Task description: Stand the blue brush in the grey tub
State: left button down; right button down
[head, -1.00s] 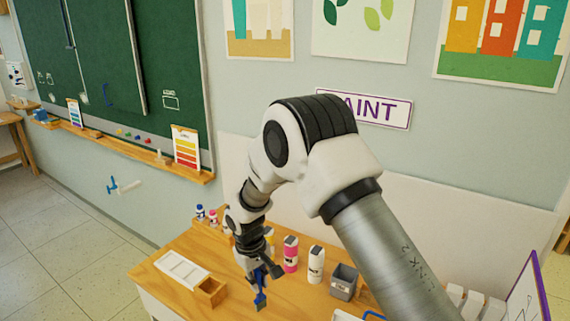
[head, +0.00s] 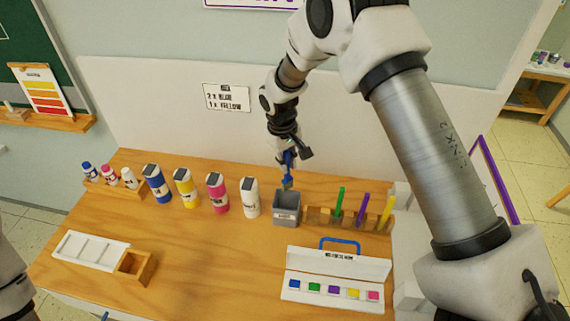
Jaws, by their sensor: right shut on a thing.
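The blue brush (head: 288,170) is held upright in my right gripper (head: 288,155), which is shut on it. The brush's lower end is at the back rim of the grey tub (head: 286,215), just above or behind its opening; I cannot tell which. The grey tub stands on the wooden table, open at the top, with a label on its front. It looks empty inside. At the far left edge, part of my left arm shows, but its gripper is out of view.
Paint bottles, the nearest a white one (head: 250,197), stand left of the tub. A wooden rack (head: 320,217) with green, purple and yellow brushes stands right of it. An open paint box (head: 330,267) lies in front. The middle of the table (head: 210,250) is clear.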

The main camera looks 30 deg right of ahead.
jog(key=shift+s+f, duration=0.2)
jog(key=shift+f, duration=0.35)
jog(key=f+b, duration=0.1)
jog(key=f, duration=0.2)
jog(key=f+b, duration=0.2)
jog(key=f, duration=0.2)
jog(key=shift+w+a, duration=0.1)
jog(key=shift+w, duration=0.1)
jog(key=shift+s+a+f+b, duration=0.15)
jog(key=shift+s+b, duration=0.05)
jog(key=shift+b, duration=0.15)
jog(key=c, duration=1.1)
grip_release()
jog(key=shift+w, duration=0.1)
notch_tip(320, 180, up, 12)
send_over(286, 184)
jog(key=a, duration=0.1)
jog(key=shift+s+a, duration=0.15)
jog(key=shift+s, duration=0.05)
